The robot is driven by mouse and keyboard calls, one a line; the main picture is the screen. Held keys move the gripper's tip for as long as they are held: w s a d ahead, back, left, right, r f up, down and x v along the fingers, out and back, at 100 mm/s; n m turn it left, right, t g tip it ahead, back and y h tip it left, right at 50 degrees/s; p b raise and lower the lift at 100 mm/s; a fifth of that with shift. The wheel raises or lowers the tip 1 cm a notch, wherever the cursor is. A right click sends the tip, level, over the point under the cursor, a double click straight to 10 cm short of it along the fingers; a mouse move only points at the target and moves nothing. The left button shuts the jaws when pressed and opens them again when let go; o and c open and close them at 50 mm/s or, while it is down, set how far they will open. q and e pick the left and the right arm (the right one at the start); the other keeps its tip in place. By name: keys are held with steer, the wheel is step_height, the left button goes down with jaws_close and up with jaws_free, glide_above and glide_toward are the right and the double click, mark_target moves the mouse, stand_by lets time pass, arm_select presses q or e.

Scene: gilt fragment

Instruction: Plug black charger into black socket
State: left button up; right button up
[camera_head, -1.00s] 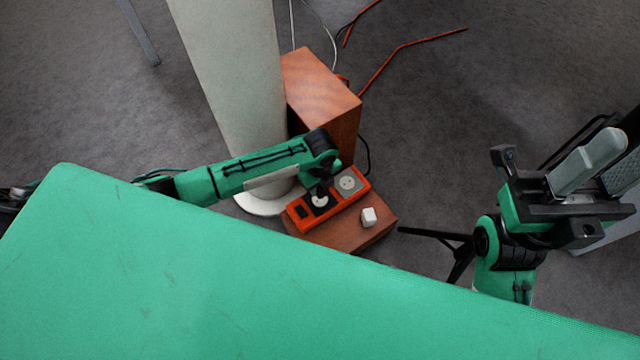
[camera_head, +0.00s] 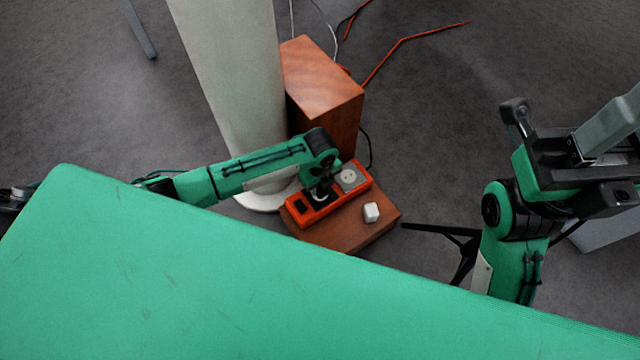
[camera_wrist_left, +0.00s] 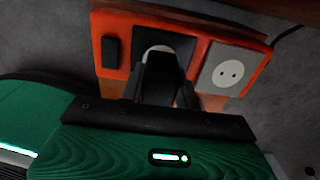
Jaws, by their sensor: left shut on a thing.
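The black socket (camera_wrist_left: 186,47) is set in the middle of an orange-red panel (camera_wrist_left: 262,76). Its pale round face is partly covered by my left gripper (camera_wrist_left: 160,68). In the head view my left gripper (camera_head: 322,190) reaches down over this socket from the left. It is shut on a dark thing, apparently the black charger, which blends with the black fingers. I cannot tell whether its pins are in the socket. My right gripper (camera_head: 590,165) is raised at the right, away from the panel, and its jaw opening is unclear.
A grey socket (camera_head: 349,177) is right of the black one, and a black switch (camera_wrist_left: 110,51) left of it. A white cube-like plug (camera_head: 371,212) lies on the wooden base (camera_head: 350,238). A wooden box (camera_head: 322,85) and pale column (camera_head: 235,90) stand behind.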

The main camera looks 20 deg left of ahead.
stand_by(0.4)
arm_select(q)
steer(key=shift+p, duration=0.55)
stand_by(0.5)
steer(key=shift+p, duration=0.45)
stand_by(0.7)
steer(key=shift+p, duration=0.45)
steer(key=shift+f, duration=0.6)
steer(key=o, duration=1)
